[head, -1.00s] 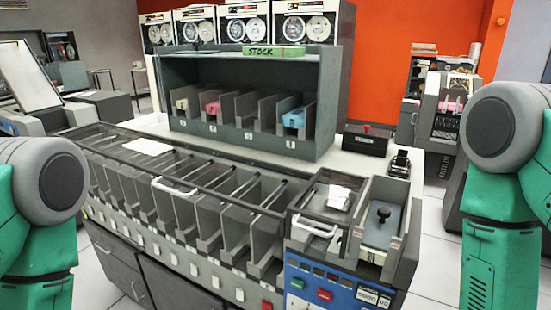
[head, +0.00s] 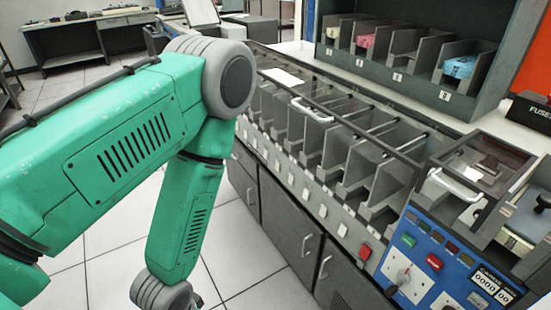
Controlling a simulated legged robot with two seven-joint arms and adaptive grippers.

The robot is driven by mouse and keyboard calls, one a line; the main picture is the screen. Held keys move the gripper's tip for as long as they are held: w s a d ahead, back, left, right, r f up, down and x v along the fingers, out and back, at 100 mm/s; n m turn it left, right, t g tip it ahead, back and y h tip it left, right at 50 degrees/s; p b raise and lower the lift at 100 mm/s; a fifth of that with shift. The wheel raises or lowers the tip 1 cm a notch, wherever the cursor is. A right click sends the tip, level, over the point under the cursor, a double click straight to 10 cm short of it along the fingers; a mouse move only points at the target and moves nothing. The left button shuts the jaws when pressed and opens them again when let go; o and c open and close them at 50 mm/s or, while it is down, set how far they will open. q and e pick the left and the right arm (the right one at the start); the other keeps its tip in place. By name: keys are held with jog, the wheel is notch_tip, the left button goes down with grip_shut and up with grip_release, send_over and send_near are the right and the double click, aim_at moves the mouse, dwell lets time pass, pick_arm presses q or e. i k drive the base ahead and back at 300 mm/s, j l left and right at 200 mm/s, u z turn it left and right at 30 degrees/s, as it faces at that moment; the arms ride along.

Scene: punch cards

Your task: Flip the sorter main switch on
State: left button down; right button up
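The sorter's blue control panel (head: 462,262) is at the lower right of the head view. It carries a green button (head: 407,241), a red button (head: 434,262) and a counter display (head: 492,287). A white plate with a grey knob or lever (head: 403,278) sits below the green button. A second white plate (head: 446,303) is cut by the bottom edge. I cannot tell which control is the main switch, or its position. My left arm fills the left side, bent downward, and its gripper is below the picture. My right arm and gripper are out of view.
The sorter's row of open card pockets (head: 335,150) runs diagonally behind the panel, under a clear cover with a white handle (head: 312,110). A grey card rack (head: 412,80) stands behind. A dark fuses box (head: 530,113) is at the right edge. Tiled floor (head: 235,245) is clear before the cabinets.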

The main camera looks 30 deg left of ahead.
aim_at(365, 253)
jog(key=i+j, duration=0.1)
jog(key=j, duration=0.45)
jog(key=i+j, duration=0.1)
jog(key=j, duration=1)
jog(key=i, duration=0.05)
